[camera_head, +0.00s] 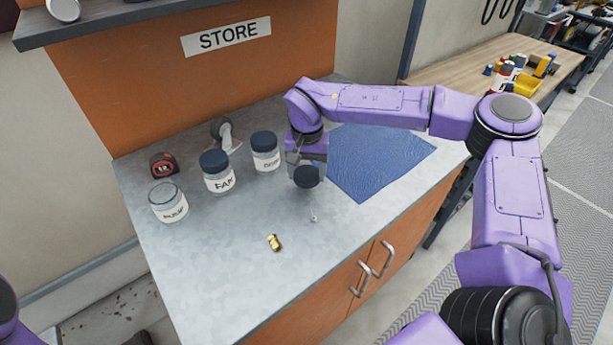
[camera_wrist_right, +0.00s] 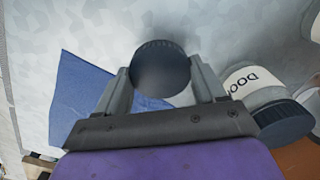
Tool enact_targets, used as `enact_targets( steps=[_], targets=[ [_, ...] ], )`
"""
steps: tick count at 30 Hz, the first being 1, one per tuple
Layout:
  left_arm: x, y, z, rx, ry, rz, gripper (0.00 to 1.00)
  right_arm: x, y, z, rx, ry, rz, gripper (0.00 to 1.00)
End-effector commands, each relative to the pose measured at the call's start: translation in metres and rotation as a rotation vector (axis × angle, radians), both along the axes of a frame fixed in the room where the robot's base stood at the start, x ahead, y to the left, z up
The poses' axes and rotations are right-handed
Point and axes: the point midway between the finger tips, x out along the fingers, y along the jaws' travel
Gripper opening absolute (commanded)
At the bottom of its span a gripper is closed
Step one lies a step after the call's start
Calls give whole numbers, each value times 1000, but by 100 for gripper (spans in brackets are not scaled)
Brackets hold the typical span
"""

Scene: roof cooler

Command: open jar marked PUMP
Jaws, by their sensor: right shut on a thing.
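The jar marked PUMP (camera_head: 168,203) stands upright at the left of the grey worktop; its label is partly legible. No dark lid is on it and its top looks open. My right gripper (camera_head: 306,168) is shut on a dark round lid (camera_head: 307,177) over the worktop, apart from the jar and to its right. In the right wrist view the lid (camera_wrist_right: 161,68) sits between the two fingers. My left gripper is out of view.
Lidded FAN (camera_head: 218,173) and DOOR (camera_head: 265,153) jars stand between the open jar and my right gripper. A tape measure (camera_head: 163,166) lies behind. A blue mat (camera_head: 378,163) lies right. A small gold object (camera_head: 274,242) and silver piece (camera_head: 313,216) lie in front.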

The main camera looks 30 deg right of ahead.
Motion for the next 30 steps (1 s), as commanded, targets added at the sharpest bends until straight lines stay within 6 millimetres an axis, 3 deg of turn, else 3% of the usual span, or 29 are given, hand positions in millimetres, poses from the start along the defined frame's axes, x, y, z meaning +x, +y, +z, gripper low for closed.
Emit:
enact_targets(
  steps=[7, 19, 20, 21, 30],
  targets=[
    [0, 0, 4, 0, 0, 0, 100, 6, -3, -36, -1, 2, 1, 33],
    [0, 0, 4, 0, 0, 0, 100, 6, -3, -43, 0, 0, 0, 33],
    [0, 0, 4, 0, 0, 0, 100, 6, -3, -42, -1, -1, 0, 79],
    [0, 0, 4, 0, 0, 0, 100, 6, -3, -42, -1, -1, 0, 92],
    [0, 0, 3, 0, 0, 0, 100, 6, -3, -41, -1, -1, 0, 95]
  ],
)
